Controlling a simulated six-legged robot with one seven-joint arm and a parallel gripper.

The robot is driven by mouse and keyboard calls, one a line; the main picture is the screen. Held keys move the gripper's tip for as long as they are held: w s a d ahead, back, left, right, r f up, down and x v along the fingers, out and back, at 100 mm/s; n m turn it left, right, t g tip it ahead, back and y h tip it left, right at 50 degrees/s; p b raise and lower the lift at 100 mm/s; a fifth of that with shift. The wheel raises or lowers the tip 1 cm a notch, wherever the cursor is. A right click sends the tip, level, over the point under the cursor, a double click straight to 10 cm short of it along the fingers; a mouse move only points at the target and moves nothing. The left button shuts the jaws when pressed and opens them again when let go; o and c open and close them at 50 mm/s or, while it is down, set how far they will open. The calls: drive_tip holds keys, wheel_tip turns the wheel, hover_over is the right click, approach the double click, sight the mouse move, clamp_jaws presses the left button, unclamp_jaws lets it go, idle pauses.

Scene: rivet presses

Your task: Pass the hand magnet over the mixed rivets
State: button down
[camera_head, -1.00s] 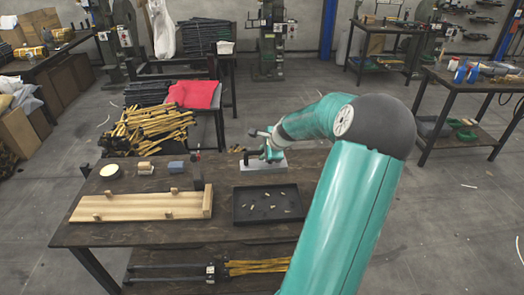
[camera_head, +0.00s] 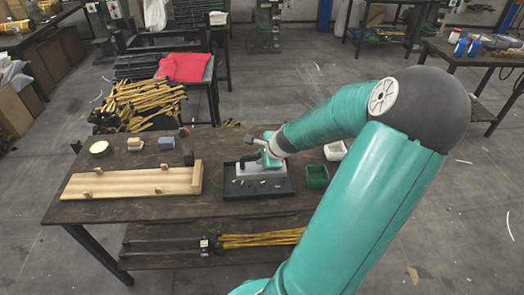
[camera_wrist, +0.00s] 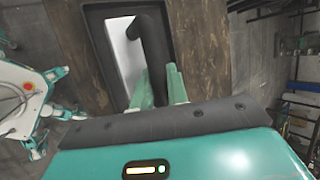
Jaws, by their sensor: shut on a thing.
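My gripper (camera_head: 268,160) is shut on the dark handle of the hand magnet (camera_head: 252,171), a light grey block. The magnet is over the back half of the black tray (camera_head: 232,190). I cannot tell whether it touches the tray floor. Several small rivets (camera_head: 240,182) show in the tray in front of the magnet; any under it are hidden. In the wrist view, my green fingers (camera_wrist: 159,85) are at the dark handle, with the pale block (camera_wrist: 115,60) below inside the tray's dark rim.
A green bin (camera_head: 317,178) and a white bin (camera_head: 336,150) stand right of the tray. A wooden fixture board (camera_head: 130,182) lies to the left, with a dark upright tool (camera_head: 186,147) at its back right. Small blocks and a round dish (camera_head: 100,148) stand behind the board.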

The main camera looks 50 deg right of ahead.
sight(257, 169)
wheel_tip(257, 169, down, 7)
drive_tip(key=w+d, duration=0.4)
drive_tip(key=d, duration=0.1)
drive_tip(key=shift+w+d+r, duration=0.1)
drive_tip(key=shift+w+r, duration=0.15)
drive_tip(key=shift+w, duration=0.1)
drive_tip(key=shift+w+a+r, duration=0.75)
drive_tip(key=shift+a+r, duration=0.05)
drive_tip(key=shift+r, duration=3.45)
drive_tip(key=shift+f, duration=4.2)
drive_tip(key=shift+s+a+f, duration=0.1)
drive_tip(key=shift+f, duration=0.15)
drive_tip(key=s+a, duration=0.4)
drive_tip(key=shift+a, duration=0.3)
drive_tip(key=shift+s+a+r, duration=0.15)
drive_tip(key=shift+s+r, duration=0.05)
drive_tip(key=shift+r, duration=4.3)
